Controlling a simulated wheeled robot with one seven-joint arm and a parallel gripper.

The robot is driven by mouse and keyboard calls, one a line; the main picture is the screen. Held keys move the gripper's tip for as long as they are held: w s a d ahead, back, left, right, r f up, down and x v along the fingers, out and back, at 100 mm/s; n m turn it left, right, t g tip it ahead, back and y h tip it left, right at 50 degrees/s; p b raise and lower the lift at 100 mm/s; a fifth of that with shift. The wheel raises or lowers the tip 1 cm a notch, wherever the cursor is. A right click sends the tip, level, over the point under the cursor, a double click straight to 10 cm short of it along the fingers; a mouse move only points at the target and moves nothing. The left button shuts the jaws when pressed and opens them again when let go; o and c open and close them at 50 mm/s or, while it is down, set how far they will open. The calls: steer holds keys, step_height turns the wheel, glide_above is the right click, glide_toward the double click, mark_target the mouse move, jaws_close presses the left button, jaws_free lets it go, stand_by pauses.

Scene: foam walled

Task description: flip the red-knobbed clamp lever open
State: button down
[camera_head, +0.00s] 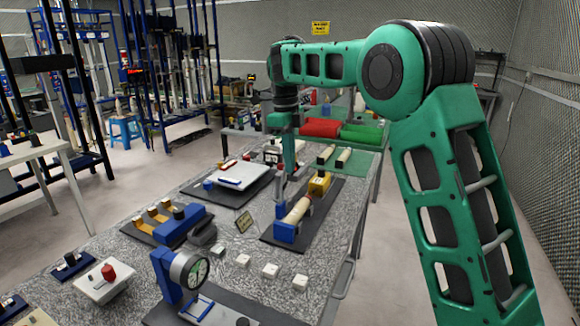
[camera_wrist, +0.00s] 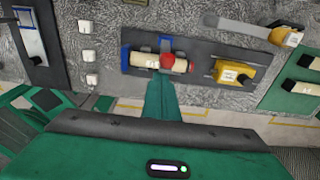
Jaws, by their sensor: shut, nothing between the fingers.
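The red knob (camera_wrist: 168,61) of the clamp lever shows in the wrist view, over a cream cylinder (camera_wrist: 144,60) with blue supports (camera_wrist: 126,58) on a dark base plate. In the head view the same cylinder (camera_head: 298,210) lies between a blue block (camera_head: 285,233) and a yellow block (camera_head: 320,183); I cannot make out the red knob there. My gripper (camera_head: 289,170) points down over this fixture, fingers shut and empty. In the wrist view its green fingertips (camera_wrist: 163,82) appear just below the red knob; I cannot tell whether they touch it.
A dial gauge (camera_head: 189,268) on a blue stand is nearer on the table. White cubes (camera_head: 270,270) lie in front of the fixture. A blue clamp block (camera_head: 182,226) and a white plate (camera_head: 240,175) are to the left. Red and green rolls (camera_head: 320,128) lie behind.

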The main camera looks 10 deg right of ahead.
steer(key=w+a, duration=0.4)
steer(key=a, duration=0.3)
steer(key=shift+w+a, duration=0.2)
steer(key=shift+a, duration=0.05)
stand_by(0.5)
step_height(320, 180, up, 11)
steer(key=d, duration=0.1)
steer(key=shift+w, duration=0.4)
stand_by(0.3)
